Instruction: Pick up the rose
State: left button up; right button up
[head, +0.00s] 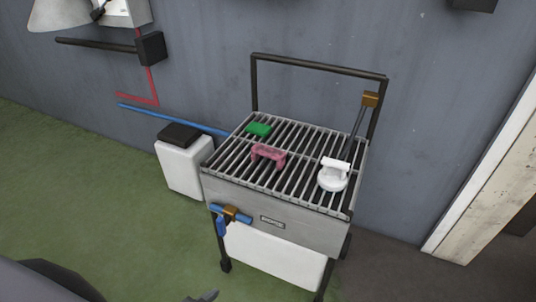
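The only rose-coloured thing I see is a pink, bracket-shaped piece (268,155) on the bars of a grill-like rack (284,222). It looks like an arch with two short legs, and no flower shows. A green block (258,130) lies behind it to the left. A white piece with a round base (333,177) sits to its right. A small dark tip (205,296) at the bottom edge may be part of my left gripper. It is well below and apart from the pink piece, and its opening is hidden. My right gripper is out of view.
A white box with a black top (183,168) stands left of the rack. A blue bar (172,119) runs behind it. A dark rail frame (318,66) rises at the rack's back. Blue taps (228,215) jut from its front. Green floor (80,190) is clear at left.

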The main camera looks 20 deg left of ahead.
aim_at(333, 178)
jog(key=i+l+u, duration=0.4)
jog(key=l, duration=0.25)
jog(key=i+l+u, duration=0.2)
jog(key=l, duration=0.15)
jog(key=i+l+u, duration=0.15)
jog(key=l, duration=0.25)
jog(key=i+l+u, duration=0.2)
jog(key=l, duration=0.2)
jog(key=k, duration=0.05)
